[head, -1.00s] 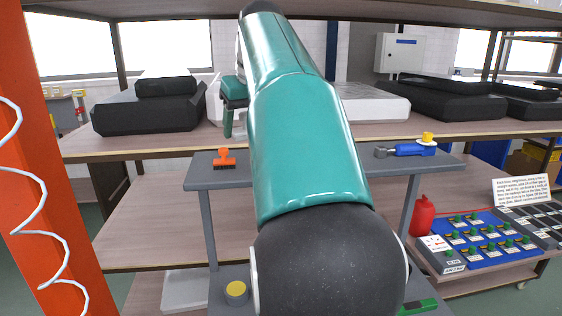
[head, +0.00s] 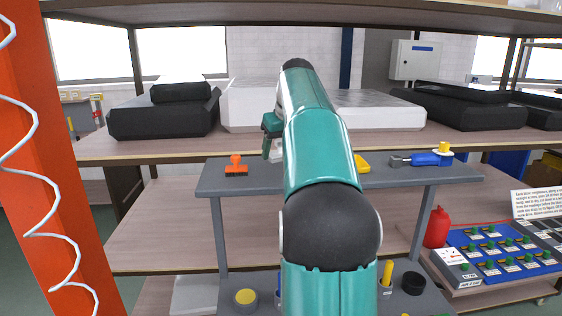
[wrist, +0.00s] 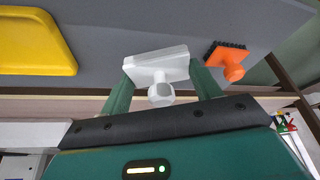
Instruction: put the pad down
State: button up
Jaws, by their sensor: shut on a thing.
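The pad is a white block with a round white knob (wrist: 158,67), seen in the wrist view. My gripper (wrist: 160,85) is shut on it, with a green finger on either side. In the head view my gripper (head: 267,147) is over the grey top shelf of the cart (head: 215,184), and a small white part of the pad (head: 276,156) shows beside my arm. The pad is close to the grey surface, but I cannot tell whether it touches it.
An orange brush (head: 236,167) stands left of the pad on the grey shelf. A yellow object (head: 362,163) and a blue tool (head: 430,159) lie to the right. A wooden bench (head: 110,150) with black and white cases is behind. An orange post (head: 55,200) stands at left.

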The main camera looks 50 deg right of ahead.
aim_at(281, 172)
jog(key=shift+w+d+f, duration=0.15)
jog(key=shift+d+f, duration=0.1)
jog(key=shift+f, duration=0.15)
jog(key=shift+d+f, duration=0.15)
jog(key=shift+f, duration=1.45)
jog(key=o, duration=1.3)
jog(key=shift+f, duration=0.15)
jog(key=shift+c, duration=0.2)
jog(key=v, duration=1.2)
jog(key=shift+r, duration=0.25)
